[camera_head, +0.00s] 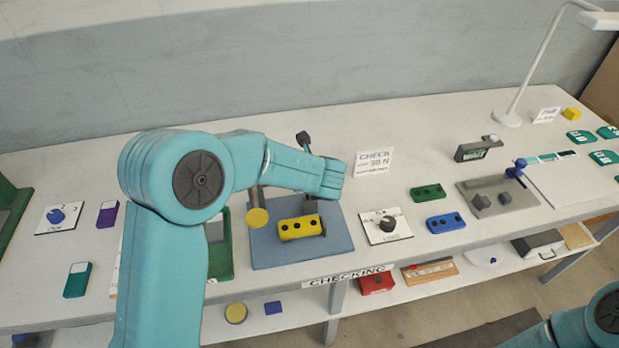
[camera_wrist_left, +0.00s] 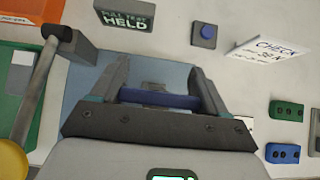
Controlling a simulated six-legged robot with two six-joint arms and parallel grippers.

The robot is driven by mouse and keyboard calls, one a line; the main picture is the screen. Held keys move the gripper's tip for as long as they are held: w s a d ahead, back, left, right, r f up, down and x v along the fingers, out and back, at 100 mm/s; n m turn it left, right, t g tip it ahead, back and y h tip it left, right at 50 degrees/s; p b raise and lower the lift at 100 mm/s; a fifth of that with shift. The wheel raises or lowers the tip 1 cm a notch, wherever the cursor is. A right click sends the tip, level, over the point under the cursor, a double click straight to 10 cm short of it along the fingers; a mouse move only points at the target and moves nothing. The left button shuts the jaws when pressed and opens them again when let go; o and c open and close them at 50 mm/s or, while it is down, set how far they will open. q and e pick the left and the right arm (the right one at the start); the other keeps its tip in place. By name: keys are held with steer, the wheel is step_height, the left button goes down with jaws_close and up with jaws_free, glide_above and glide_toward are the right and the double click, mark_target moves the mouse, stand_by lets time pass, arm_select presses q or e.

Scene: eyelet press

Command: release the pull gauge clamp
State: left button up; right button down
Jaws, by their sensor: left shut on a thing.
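In the left wrist view, the two fingers of my left gripper (camera_wrist_left: 159,76) stand on either side of a blue bar (camera_wrist_left: 160,99) and are shut on it. The bar lies above a blue base plate (camera_wrist_left: 82,84). It looks like the clamp's handle, but the clamp body is hidden behind my gripper. In the head view, my left arm reaches over the same plate (camera_head: 335,243), and the arm hides the gripper. A yellow block (camera_head: 300,227) with dark holes sits on the plate. My right gripper is out of view.
A sign reading HELD (camera_wrist_left: 125,14) and a blue button (camera_wrist_left: 205,32) lie beyond.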

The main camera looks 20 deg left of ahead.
arm_select(q)
steer(key=shift+a+f, duration=0.1)
steer(key=shift+f, duration=0.2)
stand_by(0.4)
